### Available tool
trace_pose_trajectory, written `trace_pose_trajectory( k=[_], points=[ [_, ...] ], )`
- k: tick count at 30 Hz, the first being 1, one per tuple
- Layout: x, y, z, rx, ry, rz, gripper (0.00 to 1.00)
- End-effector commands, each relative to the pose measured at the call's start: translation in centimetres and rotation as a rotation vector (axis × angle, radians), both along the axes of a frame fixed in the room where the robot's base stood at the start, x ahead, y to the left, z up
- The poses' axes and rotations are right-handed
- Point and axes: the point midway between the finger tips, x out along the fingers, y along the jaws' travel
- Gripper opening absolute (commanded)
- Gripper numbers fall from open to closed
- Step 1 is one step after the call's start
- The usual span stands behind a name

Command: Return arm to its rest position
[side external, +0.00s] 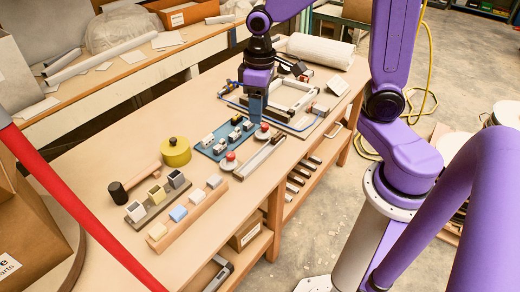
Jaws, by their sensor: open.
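My gripper (256,112) hangs from my purple arm in the side external view and points down over the workbench (110,165). It is beside the back right end of a blue tray (211,154) that carries several small white and dark parts. The gap between the fingers is too small to make out, and I see nothing held in them. I cannot tell whether the fingertips touch anything below. My arm reaches across the bench from its base at the right.
A yellow lidded pot (175,151), a mallet (130,185) and rows of small blocks (178,214) occupy the front. A red bar crosses the left foreground.

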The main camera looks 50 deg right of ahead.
Motion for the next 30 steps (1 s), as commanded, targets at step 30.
trace_pose_trajectory(
  k=[30],
  points=[
    [-19.3, 1.7, 0.9, 0.009, -0.010, 0.702, 0.57]
  ],
)
